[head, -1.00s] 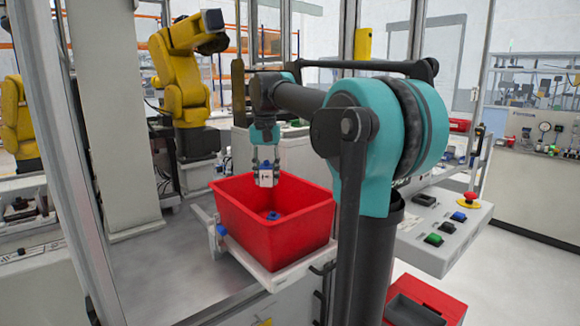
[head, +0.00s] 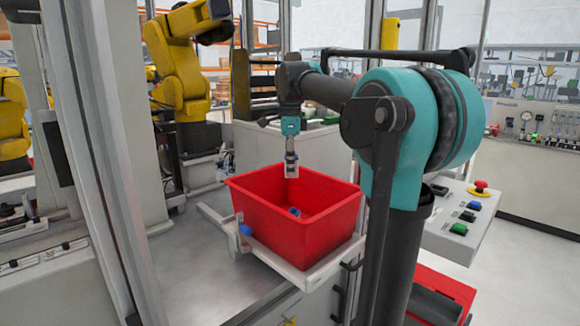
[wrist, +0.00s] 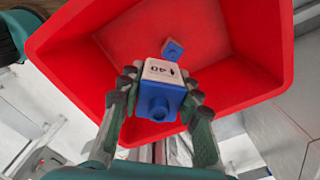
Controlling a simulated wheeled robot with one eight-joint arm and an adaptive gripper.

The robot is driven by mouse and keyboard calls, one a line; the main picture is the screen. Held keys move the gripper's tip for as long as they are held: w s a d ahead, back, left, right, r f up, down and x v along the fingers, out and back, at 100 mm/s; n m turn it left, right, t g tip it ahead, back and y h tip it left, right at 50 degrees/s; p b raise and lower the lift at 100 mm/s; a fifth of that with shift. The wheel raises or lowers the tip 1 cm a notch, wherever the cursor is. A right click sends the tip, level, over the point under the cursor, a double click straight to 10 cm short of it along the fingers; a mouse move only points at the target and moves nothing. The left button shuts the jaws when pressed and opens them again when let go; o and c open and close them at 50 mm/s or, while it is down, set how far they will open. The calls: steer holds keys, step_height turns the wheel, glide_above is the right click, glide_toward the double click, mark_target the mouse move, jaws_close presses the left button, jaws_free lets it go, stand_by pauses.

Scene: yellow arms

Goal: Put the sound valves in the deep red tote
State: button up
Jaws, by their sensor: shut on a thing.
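The deep red tote (head: 310,238) stands on a pale shelf, open side up. My gripper (head: 290,158) is above the tote's opening, towards its back side. It is shut on a blue-and-white valve (head: 292,171), which shows larger in the wrist view (wrist: 160,90) with "40" on its white face and a blue round end towards the camera. Both fingers press its sides. Another small blue valve (head: 294,211) lies inside the tote; it also shows on the tote's red floor in the wrist view (wrist: 172,50). The tote's near wall hides part of its floor.
A blue knob-like part (head: 246,230) sits at the shelf's left edge. A frame post (head: 90,150) stands at the left. A yellow robot arm (head: 187,60) stands behind. A button panel (head: 465,215) is at the right.

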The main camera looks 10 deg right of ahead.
steer(key=shift+m, duration=0.4)
steer(key=shift+f, duration=3)
steer(key=o, duration=1.3)
step_height(320, 180, up, 12)
steer(key=shift+r, duration=0.1)
